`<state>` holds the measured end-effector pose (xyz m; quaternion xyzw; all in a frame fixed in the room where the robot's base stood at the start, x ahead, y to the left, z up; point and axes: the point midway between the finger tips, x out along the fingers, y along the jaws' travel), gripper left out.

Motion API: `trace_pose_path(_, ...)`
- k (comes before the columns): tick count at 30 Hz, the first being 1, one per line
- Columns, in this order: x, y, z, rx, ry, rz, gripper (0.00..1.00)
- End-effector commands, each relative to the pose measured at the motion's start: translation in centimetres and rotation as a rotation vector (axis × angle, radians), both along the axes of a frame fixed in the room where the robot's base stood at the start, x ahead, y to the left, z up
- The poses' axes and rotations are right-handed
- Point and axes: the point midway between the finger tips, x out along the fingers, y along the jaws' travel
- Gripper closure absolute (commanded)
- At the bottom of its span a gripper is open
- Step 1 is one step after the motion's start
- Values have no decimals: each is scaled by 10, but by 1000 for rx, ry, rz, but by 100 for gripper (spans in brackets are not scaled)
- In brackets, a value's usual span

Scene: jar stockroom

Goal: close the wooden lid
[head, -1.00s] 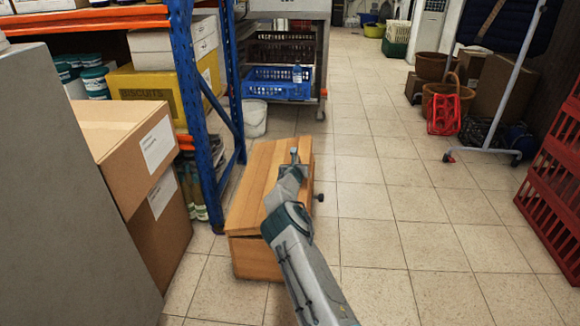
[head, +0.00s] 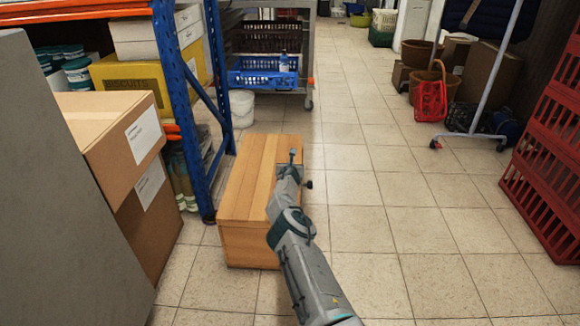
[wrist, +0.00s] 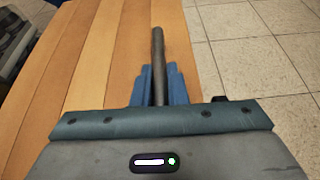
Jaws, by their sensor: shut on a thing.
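The wooden lid (head: 250,175) lies on top of a wooden chest (head: 247,245) on the floor, left of the middle in the head view. Its near edge looks level and I see no gap there; its right edge is mostly hidden behind my arm. In the wrist view the lid's planks (wrist: 90,60) fill the left and middle. My gripper (wrist: 158,72) is over the lid's right part, its blue fingers shut on a dark rod (wrist: 157,48). Whether the rod is fixed to the lid, I cannot tell. A dark knob (head: 309,184) shows at the chest's right side.
A blue shelf post (head: 180,100) and cardboard boxes (head: 115,140) stand close on the left. A white bucket (head: 242,108) is behind the chest. Red crates (head: 548,180) stand at the far right. The tiled floor (head: 400,220) right of the chest is clear.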

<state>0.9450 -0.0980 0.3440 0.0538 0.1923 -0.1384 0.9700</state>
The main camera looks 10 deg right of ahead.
Motion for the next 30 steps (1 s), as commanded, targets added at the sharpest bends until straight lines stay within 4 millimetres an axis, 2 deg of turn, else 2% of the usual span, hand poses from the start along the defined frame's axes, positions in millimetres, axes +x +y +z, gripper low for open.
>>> trace_pose_path(9,-1,-2,-2,2,-1,-4,100)
trace_pose_path(10,-1,-2,-2,2,-1,-4,82)
trace_pose_path(12,-1,-1,-2,3,0,-4,66)
trace_pose_path(22,0,0,0,1,0,-1,66)
trace_pose_path(30,-3,2,9,-2,1,-1,66)
